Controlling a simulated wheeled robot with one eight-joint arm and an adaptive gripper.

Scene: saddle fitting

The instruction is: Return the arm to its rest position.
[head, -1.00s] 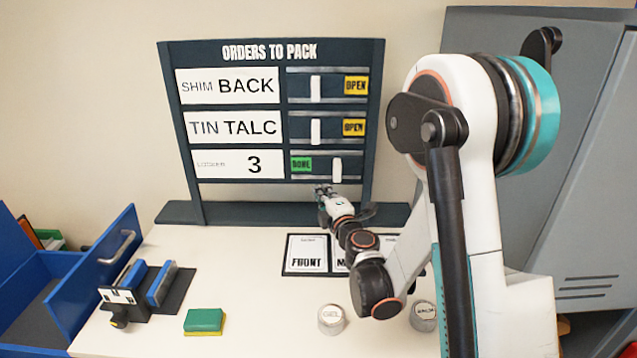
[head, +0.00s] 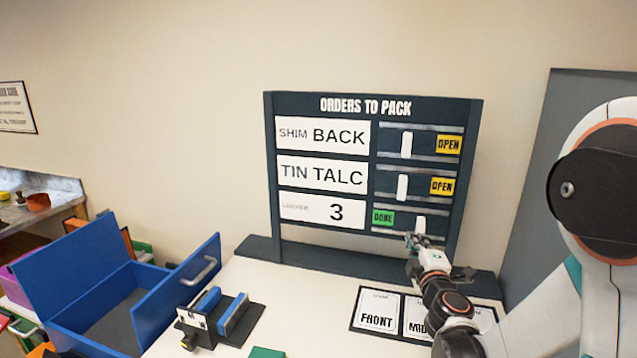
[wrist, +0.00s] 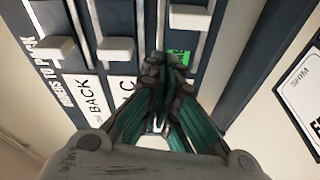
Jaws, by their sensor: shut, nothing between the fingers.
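My gripper (head: 422,241) is at the lower right of the order board (head: 270,180), by the slider of the bottom row. In the wrist view my gripper (wrist: 160,75) has its fingers together with nothing between them. The white slider (wrist: 188,18) of the bottom row lies just beyond the fingertips; I cannot tell whether they touch. That row shows a green DONE tag (head: 383,217).
A blue box (head: 90,285) with a handled panel stands at the left. A dark rack (head: 235,325) with blue-topped blocks and a green block (head: 267,352) are on the white table. A card mat marked FRONT (head: 377,312) lies below my arm. A grey cabinet panel (head: 545,150) stands at the right.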

